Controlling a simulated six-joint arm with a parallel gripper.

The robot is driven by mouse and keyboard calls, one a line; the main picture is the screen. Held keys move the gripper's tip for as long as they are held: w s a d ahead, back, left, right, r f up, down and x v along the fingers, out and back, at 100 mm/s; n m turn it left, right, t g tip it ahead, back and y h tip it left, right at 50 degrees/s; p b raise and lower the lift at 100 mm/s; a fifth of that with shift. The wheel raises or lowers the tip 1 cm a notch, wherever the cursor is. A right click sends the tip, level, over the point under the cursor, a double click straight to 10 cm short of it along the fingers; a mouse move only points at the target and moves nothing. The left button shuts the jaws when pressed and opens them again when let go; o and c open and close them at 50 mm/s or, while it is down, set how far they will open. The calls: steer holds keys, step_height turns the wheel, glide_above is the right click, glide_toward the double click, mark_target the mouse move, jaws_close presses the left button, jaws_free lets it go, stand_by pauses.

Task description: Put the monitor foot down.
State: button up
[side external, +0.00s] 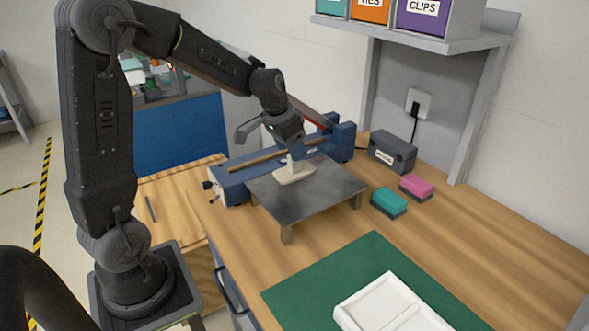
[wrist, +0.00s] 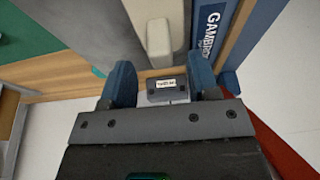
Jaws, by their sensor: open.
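The monitor foot (side external: 294,172) is a cream-white piece with a flat base and a short upright part. It rests on the grey metal platform (side external: 330,190), towards its back edge. In the wrist view the pale foot (wrist: 159,42) shows just beyond the gap between my fingertips. My gripper (side external: 290,150) is directly above the foot, pointing down at its upright part. Its two blue fingers (wrist: 162,75) are apart, with nothing clearly held between them. Whether a finger touches the foot cannot be told.
A long blue machine (side external: 235,180) stands right behind the platform. To the right are a dark labelled box (side external: 392,153), a pink block (side external: 416,186) and a teal block (side external: 388,201). A green mat (side external: 320,280) with a white tray (side external: 345,312) lies in front. Bare wood lies between platform and mat.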

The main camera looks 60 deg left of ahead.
mark_target(294, 172)
steer(key=x, duration=0.5)
steer(key=shift+w+r, duration=0.15)
steer(key=shift+w, duration=0.05)
steer(key=shift+c, duration=0.4)
jaws_close()
